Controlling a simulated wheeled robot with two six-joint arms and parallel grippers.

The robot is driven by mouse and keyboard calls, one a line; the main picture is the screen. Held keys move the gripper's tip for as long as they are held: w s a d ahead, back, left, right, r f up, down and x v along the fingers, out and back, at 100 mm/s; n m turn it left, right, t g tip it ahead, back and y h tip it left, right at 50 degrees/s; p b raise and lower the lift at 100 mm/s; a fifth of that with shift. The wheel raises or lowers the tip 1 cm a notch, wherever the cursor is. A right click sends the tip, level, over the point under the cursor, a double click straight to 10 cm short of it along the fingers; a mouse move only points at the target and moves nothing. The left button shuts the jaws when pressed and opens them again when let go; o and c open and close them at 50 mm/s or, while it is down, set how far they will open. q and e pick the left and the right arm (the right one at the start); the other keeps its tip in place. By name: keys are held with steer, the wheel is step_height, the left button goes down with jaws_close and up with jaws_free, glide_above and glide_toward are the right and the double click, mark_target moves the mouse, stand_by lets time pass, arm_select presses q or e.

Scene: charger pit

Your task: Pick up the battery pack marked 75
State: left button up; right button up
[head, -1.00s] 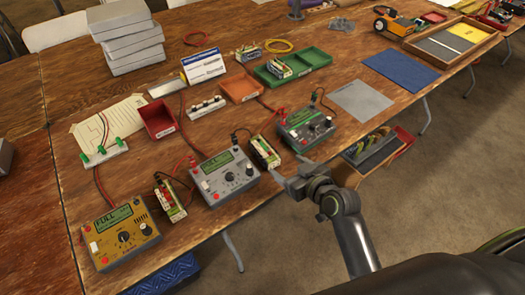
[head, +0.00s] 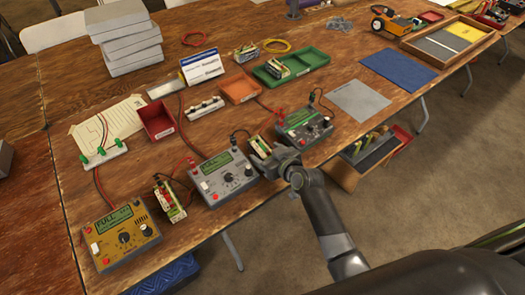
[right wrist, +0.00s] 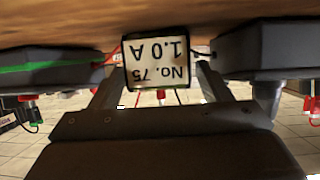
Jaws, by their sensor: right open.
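The battery pack marked 75 (right wrist: 157,62) shows upside down in the right wrist view, its label reading "No. 75" and "1.0 A". In the head view this pack (head: 259,146) stands between the grey charger (head: 224,178) and the green-trimmed charger (head: 305,128), partly hidden by my gripper. My right gripper (head: 268,158) is open at the front of the pack. In the wrist view its fingers reach forward on either side of the pack (right wrist: 160,88), with no clear contact visible. My left gripper is not in view.
Chargers stand close on both sides of the pack. Leads run near it. Another pack (head: 169,197) stands between the yellow charger (head: 121,234) and the grey one. A green tray (head: 305,70) and an orange tray (head: 239,90) lie behind. A grey mat (head: 360,99) is bare at right.

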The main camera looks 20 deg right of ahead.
steer(key=shift+w+a+f, duration=0.2)
steer(key=shift+w+f, duration=0.1)
steer(key=shift+w, duration=0.35)
steer(key=c, duration=1.4)
steer(key=shift+r, duration=0.1)
jaws_close()
steer(key=shift+r, duration=0.1)
